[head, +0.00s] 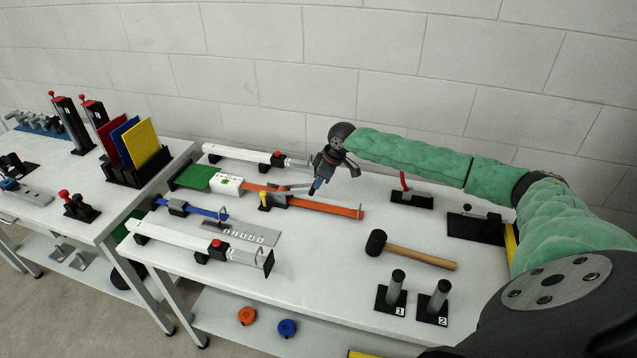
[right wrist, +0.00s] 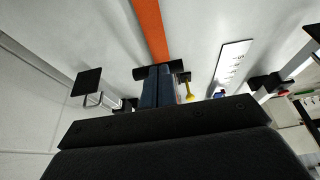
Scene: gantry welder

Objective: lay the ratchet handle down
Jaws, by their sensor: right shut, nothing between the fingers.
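An orange strap (head: 335,209) runs along the table through a dark ratchet (head: 278,201). The grey ratchet handle (head: 292,188) extends from the ratchet to the right, at a low angle close to the strap, with its end near my right gripper (head: 315,188). My right gripper points down, shut and empty, just above the strap. In the right wrist view its blue-grey fingers (right wrist: 157,88) are together, with a dark crossbar (right wrist: 142,73) at their tips and the orange strap (right wrist: 149,25) beyond. I cannot tell whether the fingers touch the handle. My left gripper is not in view.
A yellow piece (head: 265,201) stands by the ratchet. A blue strap (head: 207,212) and a slotted plate (head: 241,233) lie nearer the front. White rails (head: 190,241) flank the straps.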

